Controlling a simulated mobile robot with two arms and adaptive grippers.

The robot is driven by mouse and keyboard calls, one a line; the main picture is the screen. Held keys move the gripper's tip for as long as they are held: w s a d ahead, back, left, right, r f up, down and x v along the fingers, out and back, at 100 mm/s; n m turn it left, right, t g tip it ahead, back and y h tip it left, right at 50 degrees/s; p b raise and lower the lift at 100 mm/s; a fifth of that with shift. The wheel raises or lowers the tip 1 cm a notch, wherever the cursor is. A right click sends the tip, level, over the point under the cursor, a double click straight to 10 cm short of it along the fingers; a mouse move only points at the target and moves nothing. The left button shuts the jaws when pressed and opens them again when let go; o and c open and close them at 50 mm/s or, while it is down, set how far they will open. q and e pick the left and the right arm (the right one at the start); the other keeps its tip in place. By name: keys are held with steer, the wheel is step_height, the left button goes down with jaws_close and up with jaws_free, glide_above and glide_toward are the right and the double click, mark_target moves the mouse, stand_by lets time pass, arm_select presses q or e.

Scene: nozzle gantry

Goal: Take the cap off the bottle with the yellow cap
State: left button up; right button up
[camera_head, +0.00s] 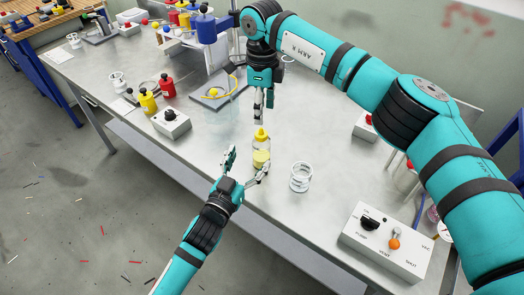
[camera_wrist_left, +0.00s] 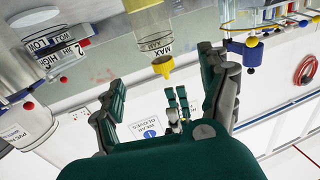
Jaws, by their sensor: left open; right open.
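The bottle (camera_head: 261,159) with the yellow cap (camera_head: 261,134) stands upright on the grey bench and holds pale yellow contents. In the left wrist view it appears inverted, with its yellow cap (camera_wrist_left: 162,66) between and beyond my fingers. My left gripper (camera_head: 248,157) is open and low at the bottle's near-left side. One finger is close to the bottle's lower part; I cannot tell whether it touches. My right gripper (camera_head: 263,112) is open, points down and hangs just above the cap, apart from it. Its fingers also show in the left wrist view (camera_wrist_left: 178,102).
A clear ringed glass piece (camera_head: 301,177) stands right of the bottle. A white control box (camera_head: 388,242) is at the front right, and a smaller box (camera_head: 171,124) is at left.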

mark_target(259, 142)
arm_select(q)
steer(key=x, duration=0.8)
steer(key=shift+w+d, duration=0.1)
steer(key=shift+w, duration=0.25)
steer(key=shift+s+r, duration=0.1)
steer(key=shift+c, duration=0.3)
jaws_close()
